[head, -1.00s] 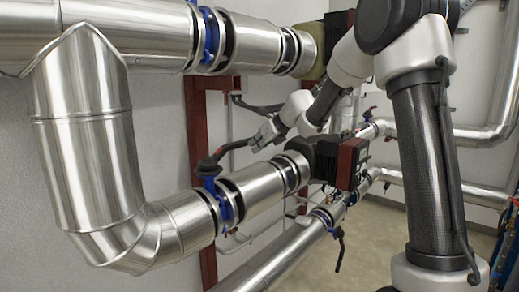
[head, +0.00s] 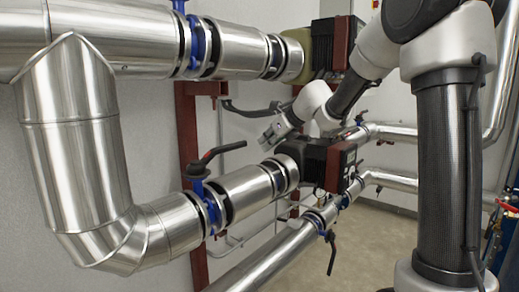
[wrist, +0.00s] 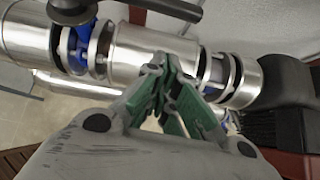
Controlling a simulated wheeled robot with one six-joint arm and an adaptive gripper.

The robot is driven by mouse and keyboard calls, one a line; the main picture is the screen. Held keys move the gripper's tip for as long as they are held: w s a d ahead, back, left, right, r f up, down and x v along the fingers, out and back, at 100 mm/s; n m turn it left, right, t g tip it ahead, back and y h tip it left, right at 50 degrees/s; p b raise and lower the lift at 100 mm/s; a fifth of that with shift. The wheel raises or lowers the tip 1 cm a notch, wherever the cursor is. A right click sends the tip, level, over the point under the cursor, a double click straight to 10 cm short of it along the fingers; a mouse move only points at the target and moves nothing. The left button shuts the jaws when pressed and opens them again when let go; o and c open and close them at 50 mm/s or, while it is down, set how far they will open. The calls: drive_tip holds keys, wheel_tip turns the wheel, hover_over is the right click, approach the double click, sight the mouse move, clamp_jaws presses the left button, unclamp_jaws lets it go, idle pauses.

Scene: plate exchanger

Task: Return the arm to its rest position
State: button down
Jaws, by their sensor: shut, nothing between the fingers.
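My arm reaches from the right of the head view, bent at the elbow, toward the pipes in the middle. My gripper (head: 266,139) is at its end, in front of the wall and just above the middle pipe. In the wrist view the gripper's green-padded fingers (wrist: 165,65) come together, with nothing held between them. The valve lever (head: 222,152), black with red, sits on a blue valve (head: 200,188). A small gap shows between the lever's end and my gripper in the head view.
A dark red and black pump (head: 322,160) stands close right of my gripper. A large silver pipe (head: 120,40) runs above, and a lower silver pipe (head: 270,258) runs below. A red post (head: 188,130) stands behind. Open floor (head: 375,228) lies beyond the pipes.

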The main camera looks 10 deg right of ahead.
drive_tip(key=d+m+t+h, duration=0.2)
drive_tip(key=d+m+h, duration=0.5)
drive_tip(key=d+m, duration=1.1)
drive_tip(key=s+d+m+g+h, duration=0.3)
drive_tip(key=s+d+m, duration=0.3)
drive_tip(key=s+m, duration=0.55)
drive_tip(key=s+f+m+g, duration=0.35)
drive_tip(key=s+m, duration=0.55)
drive_tip(key=s, duration=0.5)
drive_tip(key=s+a+f+m+y, duration=0.2)
drive_tip(key=s+a+m+y, duration=0.2)
drive_tip(key=s+a, duration=0.7)
drive_tip(key=shift+s, duration=1.8)
